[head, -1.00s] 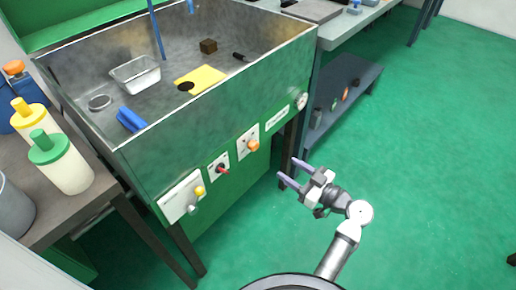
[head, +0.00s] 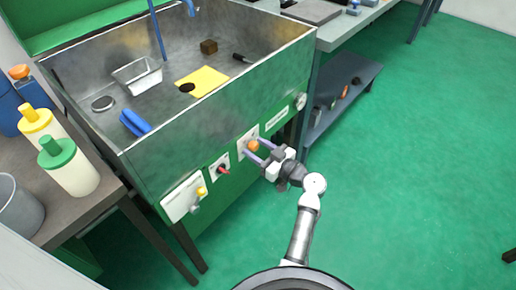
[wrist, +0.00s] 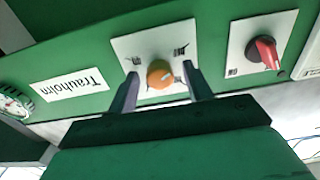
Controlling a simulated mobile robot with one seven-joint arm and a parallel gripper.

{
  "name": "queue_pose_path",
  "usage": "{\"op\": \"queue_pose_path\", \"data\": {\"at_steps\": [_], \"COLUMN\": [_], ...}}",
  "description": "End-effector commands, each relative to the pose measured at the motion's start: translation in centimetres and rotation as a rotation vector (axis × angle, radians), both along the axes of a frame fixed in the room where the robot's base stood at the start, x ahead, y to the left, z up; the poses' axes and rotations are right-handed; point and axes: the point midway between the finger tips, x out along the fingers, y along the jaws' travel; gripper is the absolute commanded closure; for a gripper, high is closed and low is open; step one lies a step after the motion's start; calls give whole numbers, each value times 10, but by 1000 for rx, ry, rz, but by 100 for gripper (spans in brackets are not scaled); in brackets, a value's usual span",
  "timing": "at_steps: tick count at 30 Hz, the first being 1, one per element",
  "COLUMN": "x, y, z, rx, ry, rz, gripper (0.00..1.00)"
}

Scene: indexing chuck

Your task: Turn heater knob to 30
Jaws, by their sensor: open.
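The orange knob (head: 253,145) sits on a white plate on the green front panel of the metal sink unit. In the wrist view the orange knob (wrist: 160,74) shows a light pointer mark and the white plate (wrist: 183,38) carries small dark markings that I cannot read. My gripper (head: 257,149) is open in front of the knob. In the wrist view the two fingers of my gripper (wrist: 161,88) stand on either side of the knob, with a gap on each side. I cannot tell how far the fingertips are from the plate.
A red switch (wrist: 266,53) on its own plate lies beside the knob. A yellow knob (head: 201,191) is further left on the panel. A label plate (wrist: 72,88) and a round dial (wrist: 14,102) are on the other side.

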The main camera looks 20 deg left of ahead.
Motion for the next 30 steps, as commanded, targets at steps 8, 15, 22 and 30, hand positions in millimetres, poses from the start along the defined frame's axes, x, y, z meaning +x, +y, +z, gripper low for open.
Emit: {"op": "queue_pose_path", "data": {"at_steps": [8,15,22,30], "x": [0,0,0,0], "y": [0,0,0,-1], "z": [0,0,0,0], "rx": [0,0,15,74], "ry": [0,1,42,203], "rz": [0,1,1,0], "gripper": [75,94,94,94]}}
